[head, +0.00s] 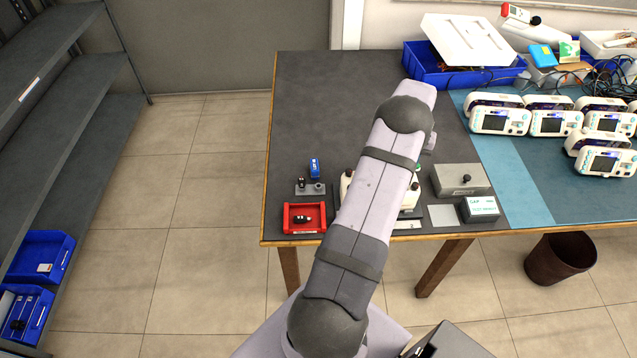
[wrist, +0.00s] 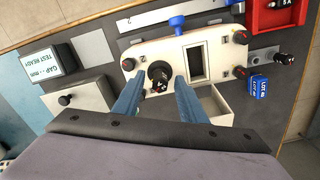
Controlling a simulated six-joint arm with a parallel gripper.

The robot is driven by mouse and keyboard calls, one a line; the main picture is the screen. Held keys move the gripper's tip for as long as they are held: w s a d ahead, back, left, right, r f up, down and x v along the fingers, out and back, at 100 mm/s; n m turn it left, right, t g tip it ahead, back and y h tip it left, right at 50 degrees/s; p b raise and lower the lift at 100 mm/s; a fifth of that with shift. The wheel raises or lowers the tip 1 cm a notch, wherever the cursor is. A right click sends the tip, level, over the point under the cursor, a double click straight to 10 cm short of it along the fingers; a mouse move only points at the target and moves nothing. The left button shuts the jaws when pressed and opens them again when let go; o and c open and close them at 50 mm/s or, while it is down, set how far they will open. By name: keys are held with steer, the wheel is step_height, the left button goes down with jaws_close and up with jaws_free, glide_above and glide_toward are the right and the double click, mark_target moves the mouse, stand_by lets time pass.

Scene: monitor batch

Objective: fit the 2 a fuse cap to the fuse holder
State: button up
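My gripper (wrist: 159,82) has two blue fingers, which are spread apart over a white device (wrist: 210,38). A round black cap (wrist: 158,74) with white marking sits on the device between the fingertips, with a visible gap to each finger. I cannot read its rating or see the holder under it. Another black cap (wrist: 285,60) stands on a small grey stand (head: 315,193). A red tray (head: 288,228) holds a black cap (head: 302,219), also in the wrist view (wrist: 284,3). In the head view my arm hides the gripper and much of the device.
Small red-and-black posts (wrist: 240,37) and a blue knob (wrist: 177,22) are on or beside the device. A blue LOT box (wrist: 258,86), a grey knobbed box (head: 460,180) and a gap-test box (head: 480,208) stand nearby. The bench's back left is clear.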

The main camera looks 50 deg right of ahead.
steer(key=shift+r+b, duration=1.3)
steer(key=shift+r, duration=2.25)
steer(key=w+a+r+n, duration=0.25)
steer(key=w+a, duration=0.55)
steer(key=a, duration=0.5)
steer(key=w+a+r+n, duration=0.1)
steer(key=w+a+n, duration=0.3)
steer(key=w+a, duration=0.7)
steer(key=s+a+f+n, duration=0.1)
steer(key=s+a+n, duration=0.2)
steer(key=s+a, duration=0.4)
steer(key=s+a+f+n, duration=0.1)
steer(key=s+a+n, duration=0.3)
steer(key=a, duration=1.7)
steer(key=s, duration=0.3)
steer(key=shift+f, duration=0.3)
